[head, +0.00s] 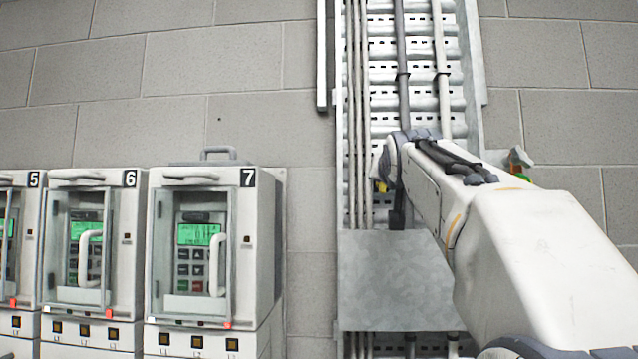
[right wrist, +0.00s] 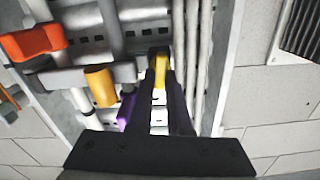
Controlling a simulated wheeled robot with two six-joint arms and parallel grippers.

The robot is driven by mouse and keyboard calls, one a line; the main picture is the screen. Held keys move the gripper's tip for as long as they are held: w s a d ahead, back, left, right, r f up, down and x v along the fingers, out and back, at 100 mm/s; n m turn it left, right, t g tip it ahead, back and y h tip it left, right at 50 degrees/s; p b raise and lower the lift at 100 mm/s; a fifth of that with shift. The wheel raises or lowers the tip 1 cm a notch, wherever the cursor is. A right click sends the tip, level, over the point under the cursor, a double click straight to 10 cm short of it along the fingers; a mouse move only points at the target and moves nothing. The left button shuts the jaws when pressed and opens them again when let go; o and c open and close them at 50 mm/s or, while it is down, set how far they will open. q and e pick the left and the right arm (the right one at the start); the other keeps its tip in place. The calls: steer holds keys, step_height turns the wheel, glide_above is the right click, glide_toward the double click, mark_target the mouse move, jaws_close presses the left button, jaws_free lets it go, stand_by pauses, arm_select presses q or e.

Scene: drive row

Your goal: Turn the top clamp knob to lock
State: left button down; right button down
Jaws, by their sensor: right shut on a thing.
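In the right wrist view my right gripper (right wrist: 159,62) has its dark fingers closed on a narrow yellow knob (right wrist: 160,73) at the cable ladder. Whether the knob is turned to lock cannot be told. In the head view my right arm reaches to the ladder and hides most of the gripper and clamp. A small yellow patch (head: 381,186) shows beside the arm's end. In the right wrist view an orange knob (right wrist: 32,42) and an amber knob (right wrist: 100,86) sit to the left on grey fittings, apart from the fingers. My left gripper is not in view.
The cable ladder (head: 474,60) runs up the block wall with several pipes and cables. A flat metal plate (head: 390,285) covers its lower part. Drive cabinets 5, 6 and 7 (head: 265,230) stand at left. Bare wall lies between cabinet 7 and the ladder.

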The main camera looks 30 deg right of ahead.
steer(key=shift+s+d+f+m+b, duration=0.15)
steer(key=shift+m+b, duration=0.7)
steer(key=shift+m, duration=3.1)
steer(key=shift+d+f+m+b, duration=0.1)
steer(key=shift+m+b, duration=0.75)
steer(key=shift+m, duration=3.1)
steer(key=c, duration=0.9)
jaws_free()
steer(key=shift+o, duration=0.2)
steer(key=shift+a, duration=0.1)
